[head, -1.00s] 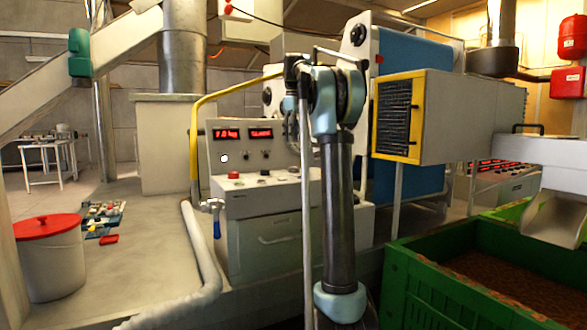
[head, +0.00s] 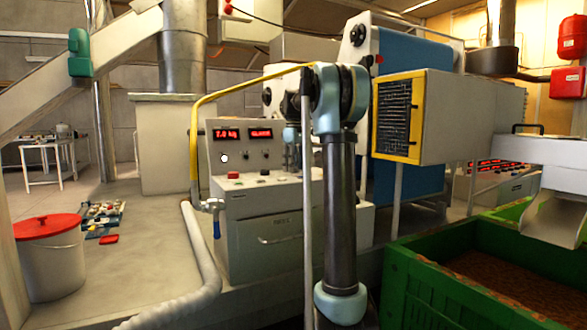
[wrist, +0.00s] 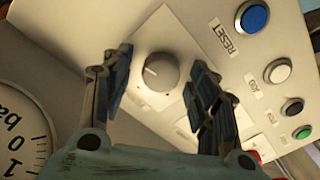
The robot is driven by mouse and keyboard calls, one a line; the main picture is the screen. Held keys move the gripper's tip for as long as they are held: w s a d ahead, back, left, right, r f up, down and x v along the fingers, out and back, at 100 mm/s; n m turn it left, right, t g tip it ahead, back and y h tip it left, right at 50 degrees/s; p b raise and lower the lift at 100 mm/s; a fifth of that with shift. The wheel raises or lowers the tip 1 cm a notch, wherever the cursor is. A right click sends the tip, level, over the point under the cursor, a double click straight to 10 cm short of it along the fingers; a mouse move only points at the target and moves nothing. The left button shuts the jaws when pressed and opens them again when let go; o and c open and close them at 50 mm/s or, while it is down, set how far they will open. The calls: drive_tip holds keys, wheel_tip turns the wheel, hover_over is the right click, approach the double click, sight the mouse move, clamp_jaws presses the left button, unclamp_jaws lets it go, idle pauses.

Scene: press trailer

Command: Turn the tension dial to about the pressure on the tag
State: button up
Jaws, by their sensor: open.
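A round grey dial (wrist: 161,72) with a pale pointer line shows in the wrist view, on a light square plate of a slanted panel. The pointer line points to the left and slightly up. My gripper (wrist: 160,64) is open, one finger on each side of the dial. There is a visible gap on both sides, and I cannot tell the depth between fingertips and dial. A round gauge (wrist: 22,138) marked "ba…" with 0 and 1 is cut off at lower left. In the head view my arm hides the gripper and dial. I see no readable tag.
A blue button (wrist: 255,17) labelled RESET, a white button (wrist: 279,70), a dark button (wrist: 292,106) and a green button (wrist: 302,132) line the panel right of the fingers. The grey control cabinet (head: 262,225) has red displays. A green crate (head: 425,285) stands at right.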

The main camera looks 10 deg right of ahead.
drive_tip(key=c, duration=1.1)
